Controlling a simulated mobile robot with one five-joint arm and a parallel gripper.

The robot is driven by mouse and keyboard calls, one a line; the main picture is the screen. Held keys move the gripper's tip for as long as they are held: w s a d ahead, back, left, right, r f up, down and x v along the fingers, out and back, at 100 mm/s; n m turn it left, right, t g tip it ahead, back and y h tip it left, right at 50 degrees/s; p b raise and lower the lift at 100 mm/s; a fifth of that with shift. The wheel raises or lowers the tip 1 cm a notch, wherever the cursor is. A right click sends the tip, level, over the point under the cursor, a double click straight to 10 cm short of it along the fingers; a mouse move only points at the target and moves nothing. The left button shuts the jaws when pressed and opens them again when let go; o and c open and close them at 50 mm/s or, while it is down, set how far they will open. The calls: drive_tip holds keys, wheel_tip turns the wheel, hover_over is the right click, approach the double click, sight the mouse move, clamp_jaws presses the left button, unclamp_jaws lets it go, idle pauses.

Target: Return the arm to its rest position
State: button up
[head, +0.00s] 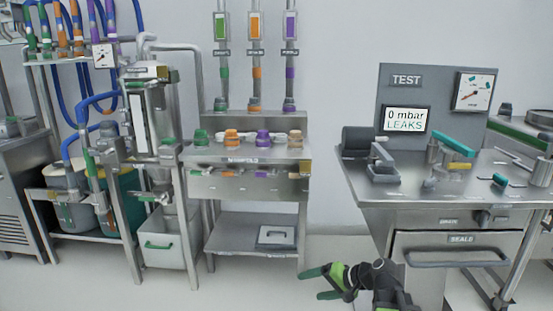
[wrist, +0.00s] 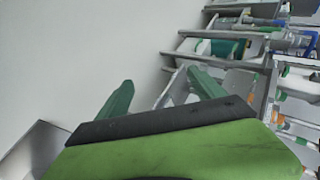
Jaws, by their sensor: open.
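My gripper (head: 322,283) shows at the bottom of the head view, low in front of the floor between the manifold bench and the test bench. Its green fingers point left and stand apart with nothing between them. The dark arm behind it is folded low in front of the test bench. In the wrist view my gripper (wrist: 160,92) shows two green fingers spread apart and empty, with the green and black body across the bottom.
The test bench (head: 450,190) with its drawers stands close on the right. The manifold bench (head: 250,184) is at the middle, with a grey bin (head: 168,248) under the stand to its left. Open floor (head: 230,290) lies in front.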

drive_tip(key=s+a+f+n+g+h, duration=0.4)
drive_tip(key=s+a+f, duration=0.2)
drive_tip(key=s+f, duration=0.1)
drive_tip(key=s+d+f+g+h, duration=0.2)
drive_tip(key=s+d+h, duration=0.25)
drive_tip(key=d, duration=0.55)
wheel_tip(320, 180, up, 34)
drive_tip(key=p, duration=3.4)
drive_tip(key=shift+w, duration=0.35)
drive_tip(key=shift+c, duration=0.2)
